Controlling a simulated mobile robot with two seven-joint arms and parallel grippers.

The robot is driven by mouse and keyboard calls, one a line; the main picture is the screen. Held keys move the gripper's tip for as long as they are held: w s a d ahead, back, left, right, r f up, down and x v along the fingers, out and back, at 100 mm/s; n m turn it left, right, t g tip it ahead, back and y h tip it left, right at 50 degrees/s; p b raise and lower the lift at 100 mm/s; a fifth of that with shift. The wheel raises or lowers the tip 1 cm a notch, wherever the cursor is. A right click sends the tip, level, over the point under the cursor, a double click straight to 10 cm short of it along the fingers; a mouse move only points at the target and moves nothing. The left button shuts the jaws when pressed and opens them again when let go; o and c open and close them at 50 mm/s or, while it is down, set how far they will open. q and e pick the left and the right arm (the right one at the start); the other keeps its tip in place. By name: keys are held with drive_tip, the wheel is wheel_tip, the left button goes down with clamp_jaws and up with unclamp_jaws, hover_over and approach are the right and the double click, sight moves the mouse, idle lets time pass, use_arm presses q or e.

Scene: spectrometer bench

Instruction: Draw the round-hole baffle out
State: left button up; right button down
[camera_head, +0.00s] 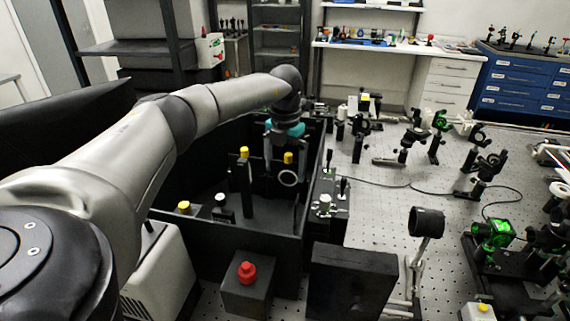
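The round-hole baffle (288,171) is a dark plate with a pale-rimmed round hole and a yellow knob (288,157) on top. It stands upright inside the open black box (225,242), toward the back right. My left gripper (286,156) reaches down from above, below a teal wrist part. Its fingers look spread to either side of the yellow knob, with no clear contact visible. My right gripper is not in view.
In the box, another yellow-knobbed dark post (244,170) stands left of the baffle. A red-button block (247,280) and a black panel (350,285) stand in front. Optics mounts and a cable (400,186) occupy the perforated table (385,208) at right.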

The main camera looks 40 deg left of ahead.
use_arm(q)
drive_tip(key=c, duration=1.3)
drive_tip(key=shift+w+a+r+p, duration=0.1)
drive_tip(key=shift+r+p, duration=1)
drive_tip(key=shift+r, duration=0.05)
drive_tip(key=shift+w+r+p, duration=0.1)
drive_tip(key=shift+r+p, duration=1)
drive_tip(key=shift+c, duration=0.2)
